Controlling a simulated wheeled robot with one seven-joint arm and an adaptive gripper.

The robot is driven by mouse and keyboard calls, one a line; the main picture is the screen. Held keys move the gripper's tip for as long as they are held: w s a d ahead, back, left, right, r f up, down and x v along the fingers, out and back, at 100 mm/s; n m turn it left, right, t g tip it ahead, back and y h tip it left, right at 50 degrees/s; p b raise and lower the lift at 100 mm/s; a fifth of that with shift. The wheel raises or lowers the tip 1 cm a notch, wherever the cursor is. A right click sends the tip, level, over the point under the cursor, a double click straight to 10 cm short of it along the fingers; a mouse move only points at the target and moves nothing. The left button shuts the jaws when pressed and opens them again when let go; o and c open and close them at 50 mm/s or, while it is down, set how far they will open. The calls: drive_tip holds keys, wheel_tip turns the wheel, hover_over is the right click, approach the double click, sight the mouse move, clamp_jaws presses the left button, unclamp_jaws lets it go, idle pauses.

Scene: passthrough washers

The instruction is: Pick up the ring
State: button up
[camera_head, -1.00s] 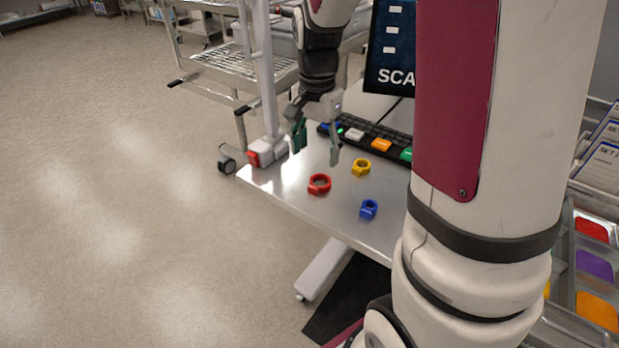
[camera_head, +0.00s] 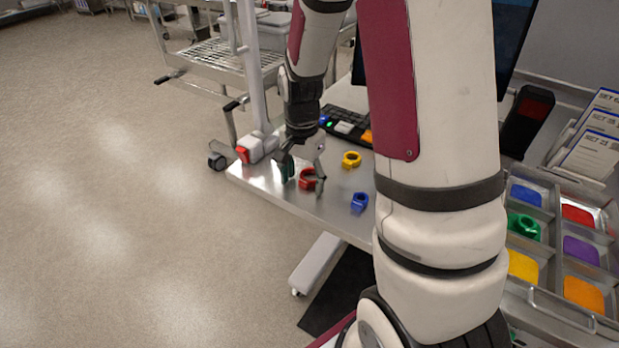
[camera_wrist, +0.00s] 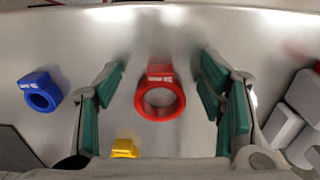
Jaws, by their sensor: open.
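A red ring (camera_head: 308,180) with a block-like tab lies on the metal table (camera_head: 335,207). In the wrist view the red ring (camera_wrist: 160,95) sits between the two green-padded fingers of my gripper (camera_wrist: 165,95), with a gap on each side. My gripper (camera_head: 302,172) is open and empty, low over the table at the red ring. A blue ring (camera_head: 359,202) and a yellow ring (camera_head: 351,159) lie to its right; the wrist view shows the blue ring (camera_wrist: 40,92) at left and part of the yellow ring (camera_wrist: 125,148) at the bottom.
A keyboard-like panel (camera_head: 345,122) lies behind the rings. A sorting tray (camera_head: 545,288) with coloured compartments stands at the right, with a green ring (camera_head: 524,227) in one.

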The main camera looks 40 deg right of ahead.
sight(305, 184)
drive_tip(key=c, duration=1.4)
drive_tip(key=shift+r, duration=0.1)
drive_tip(key=shift+r, duration=0.45)
drive_tip(key=r, duration=0.2)
drive_tip(key=shift+s+r, duration=0.35)
drive_tip(key=shift+s, duration=0.05)
drive_tip(key=s, duration=0.8)
drive_tip(key=s+r, duration=0.1)
drive_tip(key=s, duration=0.3)
drive_tip(key=shift+s+a, duration=0.2)
drive_tip(key=shift+s, duration=0.15)
drive_tip(key=shift+s+r+p, duration=0.2)
drive_tip(key=shift+r+p, duration=0.05)
drive_tip(key=shift+p, duration=0.95)
drive_tip(key=shift+p, duration=0.4)
